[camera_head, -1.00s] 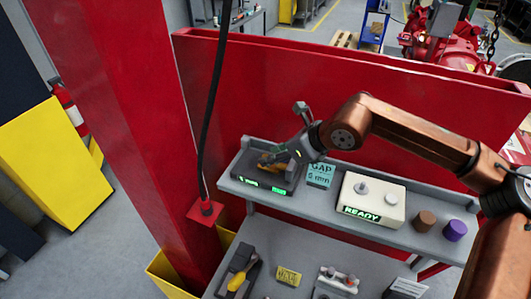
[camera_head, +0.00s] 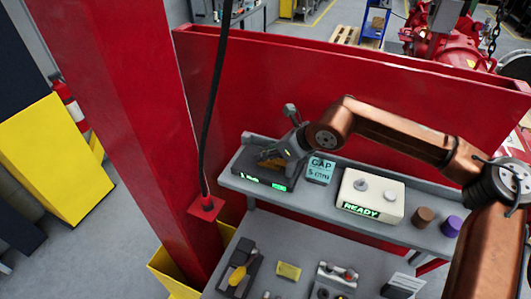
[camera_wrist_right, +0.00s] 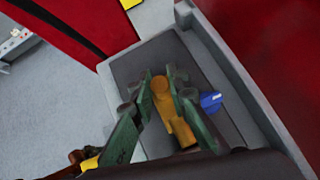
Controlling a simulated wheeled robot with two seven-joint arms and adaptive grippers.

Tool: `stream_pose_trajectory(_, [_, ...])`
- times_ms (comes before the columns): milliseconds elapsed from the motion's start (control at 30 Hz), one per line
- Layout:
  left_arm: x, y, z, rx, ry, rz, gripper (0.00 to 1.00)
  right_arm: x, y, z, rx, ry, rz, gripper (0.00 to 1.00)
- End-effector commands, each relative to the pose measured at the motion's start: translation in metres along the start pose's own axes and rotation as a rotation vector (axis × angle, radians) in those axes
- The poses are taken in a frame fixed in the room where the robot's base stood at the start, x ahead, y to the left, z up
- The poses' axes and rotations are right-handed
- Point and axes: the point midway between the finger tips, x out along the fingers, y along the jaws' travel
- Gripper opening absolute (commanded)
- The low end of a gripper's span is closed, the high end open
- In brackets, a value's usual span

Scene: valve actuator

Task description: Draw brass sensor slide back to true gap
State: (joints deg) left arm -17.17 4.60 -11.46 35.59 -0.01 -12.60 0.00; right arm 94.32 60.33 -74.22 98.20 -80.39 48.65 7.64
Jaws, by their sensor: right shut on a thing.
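The brass sensor slide (camera_wrist_right: 174,112) lies in a dark grey fixture (camera_wrist_right: 208,62) and fills the space between my right fingers in the right wrist view. My right gripper (camera_wrist_right: 162,85) is shut on the slide, one green finger on each side. In the head view the right gripper (camera_head: 283,155) reaches down over the dark fixture (camera_head: 262,178) on the shelf, whose front shows green lit displays. The brass slide (camera_head: 270,162) is partly hidden there by the gripper. A blue piece (camera_wrist_right: 211,101) sits beside the right finger. My left gripper is not in view.
A teal card reading GAP 5 mm (camera_head: 319,170) stands right of the fixture. Further right are a cream box reading READY (camera_head: 372,196), a brown knob (camera_head: 423,216) and a purple knob (camera_head: 451,226). A black cable (camera_head: 213,110) hangs left, by a red column.

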Motion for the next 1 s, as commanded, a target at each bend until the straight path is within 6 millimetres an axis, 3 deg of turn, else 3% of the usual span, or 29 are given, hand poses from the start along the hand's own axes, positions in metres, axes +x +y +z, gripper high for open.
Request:
stream_pose_trajectory(100, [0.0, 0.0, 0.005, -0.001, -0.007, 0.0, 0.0, -0.001, 0.001, 0.001, 0.0, -0.003, 0.002, 0.0])
stream_pose_trajectory(567, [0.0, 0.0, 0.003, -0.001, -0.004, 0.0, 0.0, -0.001, 0.001, 0.002, 0.0, -0.004, 0.001, 0.0])
stream_pose_trajectory(867, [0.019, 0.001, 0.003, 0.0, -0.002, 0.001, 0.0, 0.014, 0.004, 0.013, -0.001, -0.006, 0.0, 0.0])
stream_pose_trajectory(1000, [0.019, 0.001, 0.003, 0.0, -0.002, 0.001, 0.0, 0.013, 0.005, 0.016, -0.001, -0.006, -0.001, 0.0])
